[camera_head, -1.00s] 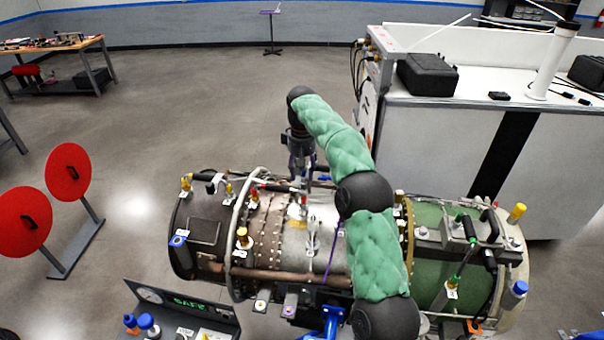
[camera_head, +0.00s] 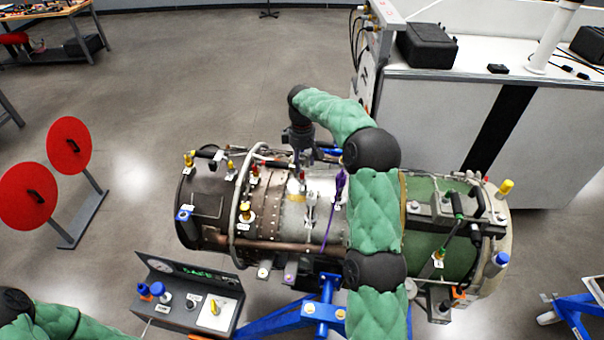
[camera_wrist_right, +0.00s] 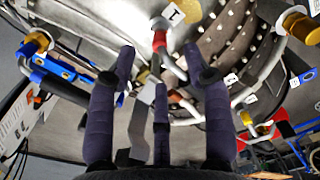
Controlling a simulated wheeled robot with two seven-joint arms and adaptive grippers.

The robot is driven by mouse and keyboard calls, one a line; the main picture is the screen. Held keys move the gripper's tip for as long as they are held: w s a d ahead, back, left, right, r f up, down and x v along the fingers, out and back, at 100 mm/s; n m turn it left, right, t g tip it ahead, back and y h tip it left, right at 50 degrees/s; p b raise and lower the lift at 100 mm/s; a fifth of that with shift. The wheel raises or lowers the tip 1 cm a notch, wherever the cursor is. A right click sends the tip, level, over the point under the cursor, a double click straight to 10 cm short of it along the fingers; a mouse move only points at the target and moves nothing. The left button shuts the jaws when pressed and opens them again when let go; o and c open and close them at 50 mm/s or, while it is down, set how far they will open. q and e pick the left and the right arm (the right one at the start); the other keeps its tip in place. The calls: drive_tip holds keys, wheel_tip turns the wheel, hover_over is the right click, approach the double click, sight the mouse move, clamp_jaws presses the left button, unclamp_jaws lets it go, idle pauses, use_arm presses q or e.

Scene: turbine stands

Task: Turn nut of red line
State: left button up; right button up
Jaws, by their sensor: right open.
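The turbine (camera_head: 325,205) lies on its stand with several capped and tagged lines. A red-sleeved fitting (camera_head: 302,176) shows on its grey middle part. A red-sleeved fitting with a tag marked 1 also shows in the right wrist view (camera_wrist_right: 159,40), beyond and between the fingertips. Whether it is the same one I cannot tell. My right gripper (camera_head: 302,165) is above the turbine, its tips partly lost against the metal. In the right wrist view my right gripper (camera_wrist_right: 158,68) has its purple fingers spread and empty. My left gripper is outside the views.
Yellow caps (camera_head: 246,212) and blue caps (camera_head: 185,213) stand up around the turbine. A panel box (camera_head: 190,300) is in front of it. Two red discs (camera_head: 28,195) stand at the left. A white cabinet (camera_head: 450,135) is behind at the right. Open floor lies behind the turbine.

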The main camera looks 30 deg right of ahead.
sight(302, 174)
wheel_tip(302, 174, down, 8)
drive_tip(key=shift+r+p, duration=0.25)
drive_tip(key=shift+p, duration=0.6)
clamp_jaws()
